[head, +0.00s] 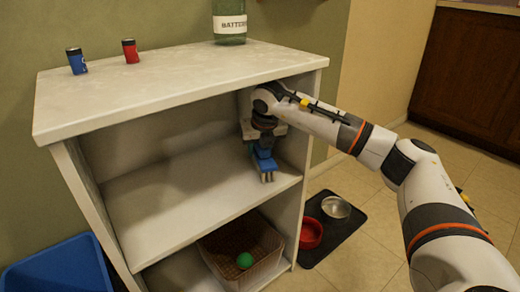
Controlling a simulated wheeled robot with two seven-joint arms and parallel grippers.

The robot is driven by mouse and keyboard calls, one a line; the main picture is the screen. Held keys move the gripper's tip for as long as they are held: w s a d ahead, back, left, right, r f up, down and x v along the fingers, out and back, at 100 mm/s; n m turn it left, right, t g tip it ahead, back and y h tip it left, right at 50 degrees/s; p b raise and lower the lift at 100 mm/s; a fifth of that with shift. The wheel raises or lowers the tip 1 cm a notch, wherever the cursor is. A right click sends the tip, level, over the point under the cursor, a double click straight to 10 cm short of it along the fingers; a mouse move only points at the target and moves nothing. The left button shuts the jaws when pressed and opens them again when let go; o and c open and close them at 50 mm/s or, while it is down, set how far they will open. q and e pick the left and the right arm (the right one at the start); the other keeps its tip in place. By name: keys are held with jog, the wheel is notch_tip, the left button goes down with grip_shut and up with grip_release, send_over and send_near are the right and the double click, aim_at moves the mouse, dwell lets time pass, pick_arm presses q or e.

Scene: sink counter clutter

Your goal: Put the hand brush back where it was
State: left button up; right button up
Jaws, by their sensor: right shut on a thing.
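My right gripper (262,133) is inside the white shelf unit (190,62), near the right wall of its upper compartment. It is shut on a blue thing with grey lower ends, which I take to be the hand brush (264,160). The thing points down toward the middle shelf board (170,205), near its front right edge. I cannot tell if it touches the board. My wrist hides part of the grip. My left gripper is not in view.
A blue battery (77,62), a red battery (130,51) and a green jar (229,25) stand on top. Below is a basket (220,262) with a green ball (244,260). A blue bin (60,268) is at left, and bowls (336,207) (311,233) on a mat at right.

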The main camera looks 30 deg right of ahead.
jog(key=o, duration=1)
jog(key=shift+f, duration=0.15)
